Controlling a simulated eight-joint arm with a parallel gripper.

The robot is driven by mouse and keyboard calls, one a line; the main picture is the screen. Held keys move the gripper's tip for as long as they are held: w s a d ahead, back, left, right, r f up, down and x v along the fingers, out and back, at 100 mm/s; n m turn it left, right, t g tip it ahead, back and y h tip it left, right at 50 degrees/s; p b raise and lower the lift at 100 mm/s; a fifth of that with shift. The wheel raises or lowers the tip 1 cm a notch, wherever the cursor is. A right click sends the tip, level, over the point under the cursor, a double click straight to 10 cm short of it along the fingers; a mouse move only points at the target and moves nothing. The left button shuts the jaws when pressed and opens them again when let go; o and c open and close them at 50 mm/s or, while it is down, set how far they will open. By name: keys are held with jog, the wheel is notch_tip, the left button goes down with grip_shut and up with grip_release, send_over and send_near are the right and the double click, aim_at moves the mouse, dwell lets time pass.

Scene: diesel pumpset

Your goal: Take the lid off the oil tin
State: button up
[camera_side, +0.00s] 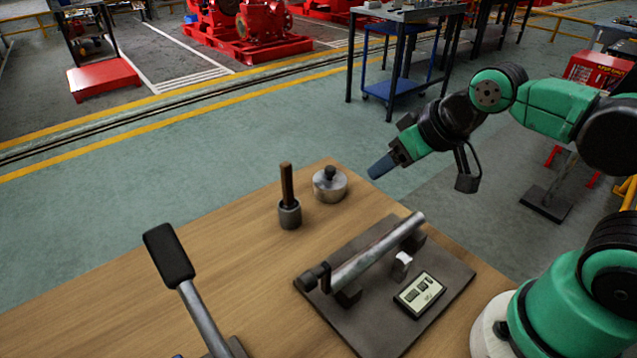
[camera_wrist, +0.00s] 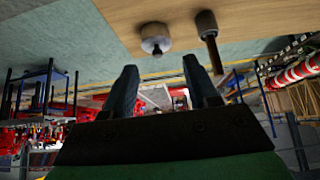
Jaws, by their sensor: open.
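The oil tin (camera_side: 329,188) is a low round silver tin near the far corner of the wooden table. Its lid (camera_side: 330,174) has a dark knob and sits on top of the tin. In the wrist view the tin (camera_wrist: 154,38) appears upside down at the top, beyond my fingers, with its dark knob showing. My gripper (camera_side: 380,167) is in the air to the right of the tin and apart from it. In the wrist view its two fingers (camera_wrist: 163,88) are spread with nothing between them.
A grey cup with a brown handle (camera_side: 288,200) stands left of the tin. A dark plate (camera_side: 385,322) holds a metal shaft (camera_side: 377,254) on blocks and a small gauge box (camera_side: 420,294). A black-gripped lever (camera_side: 188,285) rises at the front left. The table's left middle is clear.

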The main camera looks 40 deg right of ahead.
jog(key=o, duration=0.7)
jog(key=n+g, duration=0.2)
jog(key=g, duration=0.5)
send_over(330, 168)
jog(key=f, duration=0.4)
jog(key=shift+s, duration=0.2)
jog(key=shift+w+f+n, duration=0.25)
jog(key=shift+f+n, duration=0.05)
jog(key=shift+f, duration=3)
